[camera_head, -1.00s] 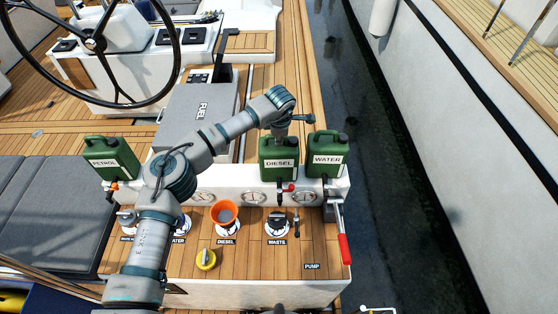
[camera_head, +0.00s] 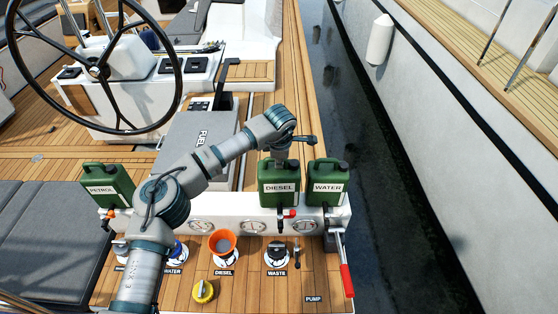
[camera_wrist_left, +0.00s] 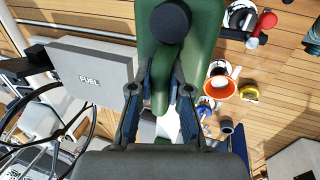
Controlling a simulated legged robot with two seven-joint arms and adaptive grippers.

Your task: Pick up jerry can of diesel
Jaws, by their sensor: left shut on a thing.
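The green diesel jerry can (camera_head: 279,200) stands upright at the white panel's top edge, label facing the head camera. My left gripper (camera_head: 284,151) comes down on it from above, partly hidden by its own wrist. In the left wrist view, its two fingers (camera_wrist_left: 161,95) are shut on the can's green handle (camera_wrist_left: 162,78), close to the dark cap (camera_wrist_left: 171,20). I cannot tell whether the can's base touches the ledge. My right gripper is not in view.
The green water can (camera_head: 327,201) stands close on the right, and the petrol can (camera_head: 102,204) at far left. An orange funnel (camera_head: 222,243) sits in the diesel filler below. A red-handled pump lever (camera_head: 346,280) is at right. A grey FUEL box (camera_head: 202,133) lies behind.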

